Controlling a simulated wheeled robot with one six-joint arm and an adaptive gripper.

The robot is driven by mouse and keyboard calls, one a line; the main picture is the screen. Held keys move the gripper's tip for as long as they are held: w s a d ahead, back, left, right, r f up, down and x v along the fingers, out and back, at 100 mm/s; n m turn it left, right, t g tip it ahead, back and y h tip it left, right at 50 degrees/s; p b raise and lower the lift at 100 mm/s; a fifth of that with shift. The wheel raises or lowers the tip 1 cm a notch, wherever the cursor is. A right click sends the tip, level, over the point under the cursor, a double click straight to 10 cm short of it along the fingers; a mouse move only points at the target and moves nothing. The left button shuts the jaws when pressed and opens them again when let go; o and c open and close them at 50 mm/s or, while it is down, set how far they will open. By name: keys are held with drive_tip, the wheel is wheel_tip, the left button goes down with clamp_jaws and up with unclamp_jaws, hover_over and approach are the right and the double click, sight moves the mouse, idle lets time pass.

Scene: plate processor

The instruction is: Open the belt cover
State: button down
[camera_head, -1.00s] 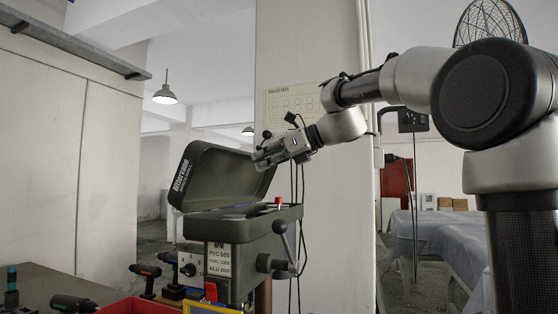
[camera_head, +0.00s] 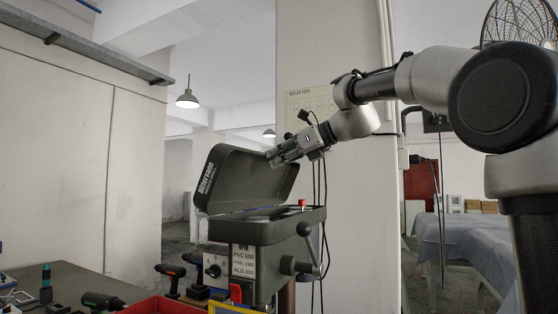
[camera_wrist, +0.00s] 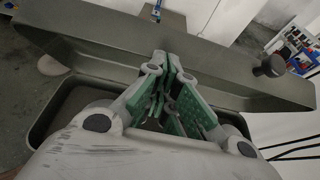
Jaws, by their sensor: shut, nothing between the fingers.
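The belt cover (camera_head: 238,180) is a dark grey-green lid on top of the drill press head (camera_head: 262,228). It stands raised and tilted back, with a wide gap between it and the head below. My gripper (camera_head: 272,158) is at the lid's upper right edge, in front of the raised lid.
A bench (camera_head: 70,285) at the lower left holds several power tools and a red bin (camera_head: 160,306). A lever handle (camera_head: 309,240) sticks out at the head's right side. A pillar (camera_head: 345,210) with hanging cables stands behind.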

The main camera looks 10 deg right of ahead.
sight(250, 159)
drive_tip(key=shift+w+a+r, duration=0.1)
drive_tip(key=shift+w+a, duration=0.05)
drive_tip(key=shift+a, duration=0.05)
drive_tip(key=w+a, duration=0.1)
drive_tip(key=w+a+r, duration=0.1)
drive_tip(key=a, duration=0.1)
drive_tip(key=w+a+r, duration=0.1)
drive_tip(key=a, duration=0.1)
drive_tip(key=shift+w+r, duration=0.1)
drive_tip(key=shift+r, duration=0.05)
drive_tip(key=shift+w+a+r, duration=0.15)
drive_tip(key=shift+w+a, duration=0.45)
drive_tip(key=shift+a, duration=0.25)
